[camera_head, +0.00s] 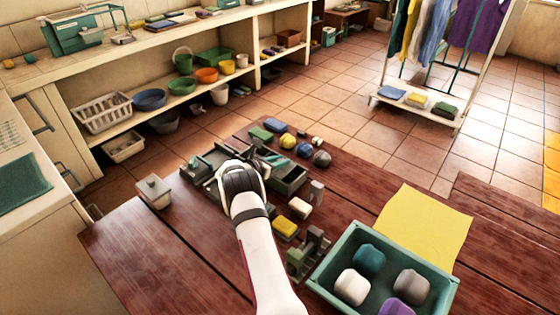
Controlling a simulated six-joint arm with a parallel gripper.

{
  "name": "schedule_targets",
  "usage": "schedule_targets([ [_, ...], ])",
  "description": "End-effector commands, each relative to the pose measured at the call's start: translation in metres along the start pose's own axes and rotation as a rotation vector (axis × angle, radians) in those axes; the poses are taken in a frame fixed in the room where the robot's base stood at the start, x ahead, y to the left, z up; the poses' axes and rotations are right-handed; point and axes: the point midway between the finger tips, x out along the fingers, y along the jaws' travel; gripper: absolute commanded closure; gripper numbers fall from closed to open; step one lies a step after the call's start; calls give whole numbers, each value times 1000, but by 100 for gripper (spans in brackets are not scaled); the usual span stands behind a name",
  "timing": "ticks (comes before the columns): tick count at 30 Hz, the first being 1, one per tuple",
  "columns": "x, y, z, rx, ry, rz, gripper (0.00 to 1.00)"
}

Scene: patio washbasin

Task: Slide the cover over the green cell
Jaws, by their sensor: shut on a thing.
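A dark grey-green box with cells (293,188) sits on the wooden table, showing on both sides of my arm. An open cell shows at its right end. My gripper (258,158) is over the middle of this box, low down at its top. It is shut on a part of the box's top, which appears to be the cover; my wrist hides most of it. I cannot make out the green cell's colour or how far the cover lies over it.
Near the box are a small lidded grey pot (153,192), several small balls and blocks (304,150), a white block (300,208), a yellow block (285,227) and small green-grey stands (307,252). A teal tray (320,283) of rounded blocks and a yellow cloth (425,228) lie right. The table's left front is clear.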

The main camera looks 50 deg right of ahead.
Motion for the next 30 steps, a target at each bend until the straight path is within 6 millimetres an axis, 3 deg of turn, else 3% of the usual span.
schedule_targets([
  [24, -1, 1, 0, 0, 0, 1, 100],
  [30, 1, -26, 2, -1, -3, -4, 100],
])
